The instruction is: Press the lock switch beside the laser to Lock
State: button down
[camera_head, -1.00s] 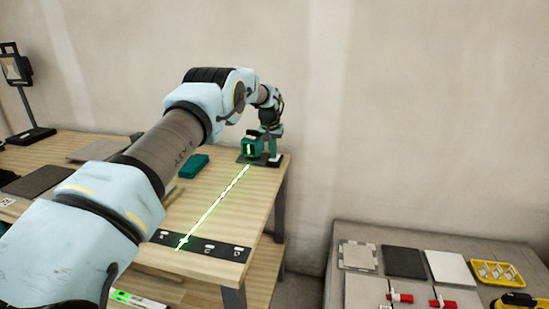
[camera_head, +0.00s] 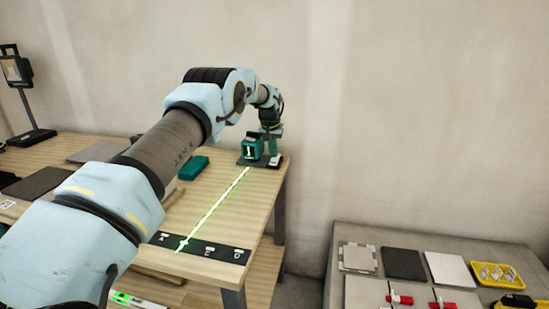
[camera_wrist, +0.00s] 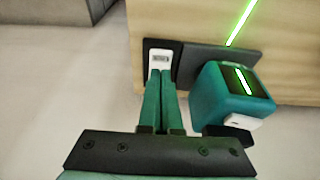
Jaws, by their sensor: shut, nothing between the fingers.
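The green laser (camera_head: 252,148) stands on a dark base plate (camera_head: 245,161) at the far end of the wooden table. It also shows in the wrist view (camera_wrist: 225,98), right of my fingers. The lock switch (camera_wrist: 160,58) is a small white piece on a dark plate left of the laser in the wrist view. My gripper (camera_wrist: 161,73) is shut and empty, its green fingertips at the near edge of the white switch. Whether they touch it, and which way the switch is set, I cannot tell. In the head view my gripper (camera_head: 273,150) is beside the laser, small and partly hidden.
A green laser line crosses the wooden table (camera_head: 225,215) to a dark marked strip (camera_head: 200,247) at the near edge. A green case (camera_head: 194,167) lies left of the line. A grey table (camera_head: 350,232) with tiles and a yellow tray (camera_head: 498,273) stands at the right.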

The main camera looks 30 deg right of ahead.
aim_at(273, 163)
notch_tip(273, 163, up, 6)
jog(key=p, duration=0.2)
jog(key=shift+f+p, duration=0.25)
jog(key=shift+p, duration=0.1)
